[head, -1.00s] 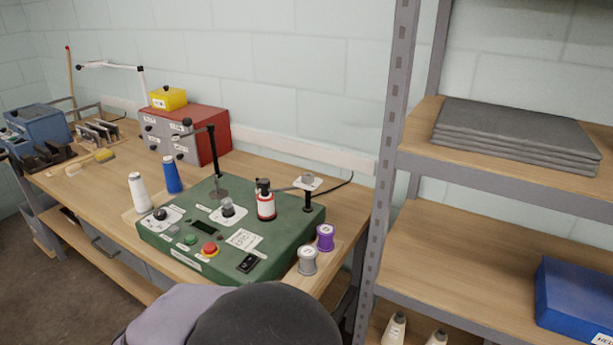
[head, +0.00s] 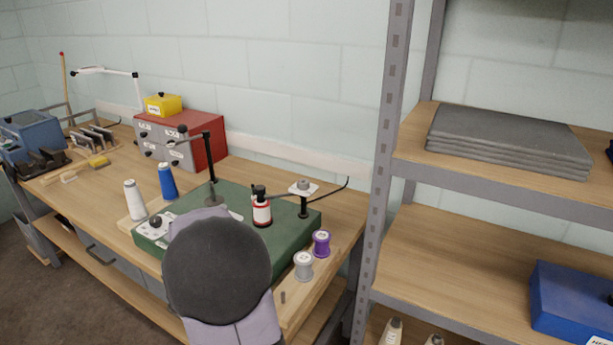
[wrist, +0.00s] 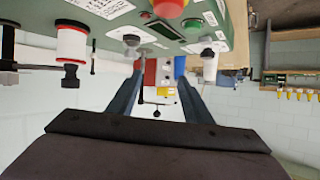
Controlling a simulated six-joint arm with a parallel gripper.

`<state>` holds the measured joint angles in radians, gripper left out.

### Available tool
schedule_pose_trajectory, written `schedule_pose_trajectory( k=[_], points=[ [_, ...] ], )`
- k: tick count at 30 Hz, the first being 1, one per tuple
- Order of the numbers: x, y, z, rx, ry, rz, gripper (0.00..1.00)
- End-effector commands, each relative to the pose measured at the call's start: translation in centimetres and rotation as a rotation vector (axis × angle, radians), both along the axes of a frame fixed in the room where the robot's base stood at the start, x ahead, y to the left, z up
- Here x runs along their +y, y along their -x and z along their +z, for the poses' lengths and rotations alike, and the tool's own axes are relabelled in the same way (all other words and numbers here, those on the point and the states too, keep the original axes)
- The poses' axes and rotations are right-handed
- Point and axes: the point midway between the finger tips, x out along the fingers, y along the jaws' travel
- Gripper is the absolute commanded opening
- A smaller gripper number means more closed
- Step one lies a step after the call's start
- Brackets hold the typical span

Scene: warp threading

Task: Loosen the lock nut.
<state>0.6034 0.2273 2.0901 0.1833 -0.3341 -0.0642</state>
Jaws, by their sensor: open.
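The green machine (head: 290,225) stands on the workbench. No part is clearly readable as the lock nut. Candidates are a grey knob on a white plate (head: 303,186) atop a short black post, and a grey knob (wrist: 132,40) on the panel, shown in the wrist view. A red-and-white cylinder with a black top (head: 262,210) stands on the machine; it also shows in the wrist view (wrist: 72,45). My gripper (wrist: 160,78) is open and empty, its two fingers apart and pointing over the panel. In the head view my arm hides the fingers and the panel's front middle.
Purple (head: 321,243) and grey (head: 304,265) spools stand right of the machine. White (head: 134,200) and blue (head: 167,181) cones stand left. A tall black post (head: 210,170) rises from the machine. A red cabinet (head: 203,140) is behind. The metal shelf upright (head: 380,170) stands at right.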

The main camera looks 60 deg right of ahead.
Motion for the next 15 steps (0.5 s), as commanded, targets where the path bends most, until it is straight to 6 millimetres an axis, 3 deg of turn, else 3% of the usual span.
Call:
schedule_pose_trajectory(
  k=[1,3,5,7,9,12,15],
  points=[
    [-4.9,1.1,2.2,-0.078,0.065,-0.09,0.46],
    [-10.3,3.0,5.6,-0.181,0.165,-0.198,0.46],
    [-14.3,5.3,8.3,-0.259,0.249,-0.287,0.46],
    [-18.0,8.3,5.6,-0.252,0.303,-0.391,0.46],
    [-20.8,11.2,4.2,-0.234,0.351,-0.483,0.46],
    [-23.1,14.2,3.0,-0.209,0.397,-0.572,0.46],
    [-23.9,15.6,2.0,-0.187,0.413,-0.613,0.46]
  ],
)
